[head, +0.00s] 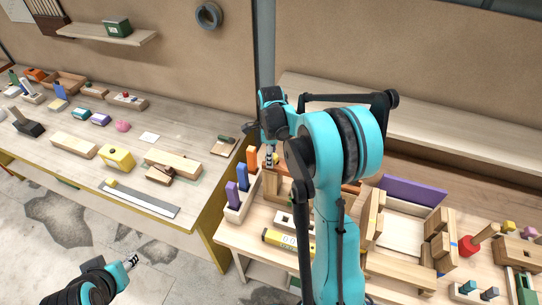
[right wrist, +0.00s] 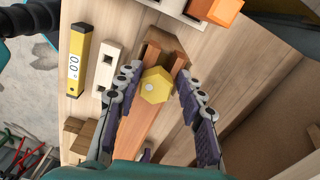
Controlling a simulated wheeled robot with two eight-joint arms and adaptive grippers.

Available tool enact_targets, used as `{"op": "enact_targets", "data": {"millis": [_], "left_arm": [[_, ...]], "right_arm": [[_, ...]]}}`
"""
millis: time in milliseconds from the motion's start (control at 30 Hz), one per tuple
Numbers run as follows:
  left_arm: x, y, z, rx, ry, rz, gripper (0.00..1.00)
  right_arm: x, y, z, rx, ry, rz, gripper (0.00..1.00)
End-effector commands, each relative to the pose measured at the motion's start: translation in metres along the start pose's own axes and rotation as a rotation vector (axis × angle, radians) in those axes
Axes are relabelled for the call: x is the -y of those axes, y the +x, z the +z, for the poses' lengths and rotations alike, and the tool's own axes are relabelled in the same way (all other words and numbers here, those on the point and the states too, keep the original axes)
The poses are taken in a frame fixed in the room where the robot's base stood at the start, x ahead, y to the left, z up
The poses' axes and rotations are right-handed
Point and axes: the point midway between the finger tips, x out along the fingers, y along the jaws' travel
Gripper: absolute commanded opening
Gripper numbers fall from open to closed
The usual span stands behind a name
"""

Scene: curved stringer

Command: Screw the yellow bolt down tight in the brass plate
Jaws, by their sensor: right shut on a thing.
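The yellow bolt (right wrist: 157,86) has a hexagonal head with a pale round spot on it.
A yellow level-like tool (head: 285,240) and a pale block with holes (right wrist: 109,66) lie beside the work spot. A rack with purple and blue pegs (head: 242,198) stands close left. An orange block (right wrist: 226,11) is near. Wooden blocks (head: 375,215) crowd the right side.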

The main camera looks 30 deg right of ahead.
Motion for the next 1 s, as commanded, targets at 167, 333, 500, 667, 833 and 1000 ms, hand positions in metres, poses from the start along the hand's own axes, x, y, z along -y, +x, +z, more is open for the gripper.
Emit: {"op": "enact_targets", "data": {"millis": [167,333,500,667,833,1000], "left_arm": [[0.000,0.001,0.001,0.000,0.000,0.000,0.40],[0.000,0.001,0.000,0.000,0.000,0.000,0.40],[0.000,0.001,0.000,0.000,0.000,0.000,0.40],[0.000,0.000,0.000,0.000,0.000,0.000,0.40],[0.000,0.000,0.000,0.000,0.000,0.000,0.40],[0.000,0.000,0.000,0.000,0.000,0.000,0.40]], "right_arm": [[-0.003,0.002,0.000,-0.001,-0.002,0.007,0.49],[-0.002,0.002,0.000,-0.001,-0.001,0.005,0.62],[-0.002,0.001,0.000,-0.001,-0.001,0.004,0.62],[-0.001,-0.011,0.000,-0.001,-0.001,0.004,0.62],[-0.001,-0.046,0.000,-0.001,-0.001,0.004,0.62],[-0.001,-0.083,0.000,-0.001,-0.001,0.005,0.62]]}}
